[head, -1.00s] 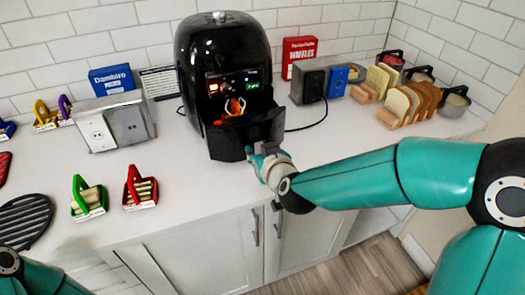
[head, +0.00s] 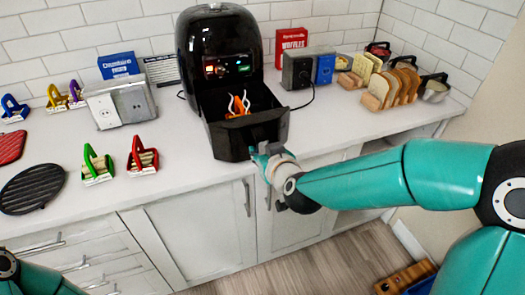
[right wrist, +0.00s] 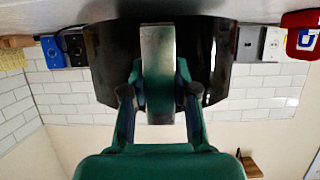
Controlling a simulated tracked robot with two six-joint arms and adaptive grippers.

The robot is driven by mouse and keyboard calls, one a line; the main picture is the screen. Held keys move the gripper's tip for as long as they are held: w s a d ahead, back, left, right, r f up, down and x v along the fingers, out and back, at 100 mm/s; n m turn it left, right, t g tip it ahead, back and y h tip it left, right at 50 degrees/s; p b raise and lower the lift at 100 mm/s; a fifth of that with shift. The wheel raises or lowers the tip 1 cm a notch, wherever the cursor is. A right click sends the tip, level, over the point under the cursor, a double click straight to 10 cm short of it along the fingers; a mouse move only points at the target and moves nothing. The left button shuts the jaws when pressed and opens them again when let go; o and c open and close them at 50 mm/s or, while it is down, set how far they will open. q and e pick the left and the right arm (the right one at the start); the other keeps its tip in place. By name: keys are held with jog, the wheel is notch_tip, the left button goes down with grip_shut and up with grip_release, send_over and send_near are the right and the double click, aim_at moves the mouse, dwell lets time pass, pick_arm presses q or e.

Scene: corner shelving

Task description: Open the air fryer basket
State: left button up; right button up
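The black air fryer (head: 215,35) stands on the white counter with its lit panel facing me. Its basket (head: 230,148) is slid far out of the body and open at the top; it also shows in the right wrist view (right wrist: 105,70). An orange item with white curved strips (head: 238,107) sits inside. My right gripper (head: 262,150) is at the basket's front. In the right wrist view its two fingers (right wrist: 158,95) lie on both sides of the silver basket handle (right wrist: 157,60) and appear to clasp it. My left gripper is out of view; only part of its arm shows.
A grey socket box (head: 120,108) and small green (head: 97,165) and red (head: 142,158) holders stand left of the fryer. A dark round grill plate (head: 32,188) lies further left. Bread slices (head: 400,88) stand at the right.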

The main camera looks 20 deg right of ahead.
jog(key=o, duration=0.4)
jog(key=shift+s+a, duration=0.1)
jog(key=shift+a, duration=0.05)
jog(key=shift+o, duration=0.2)
jog(key=v, duration=1.2)
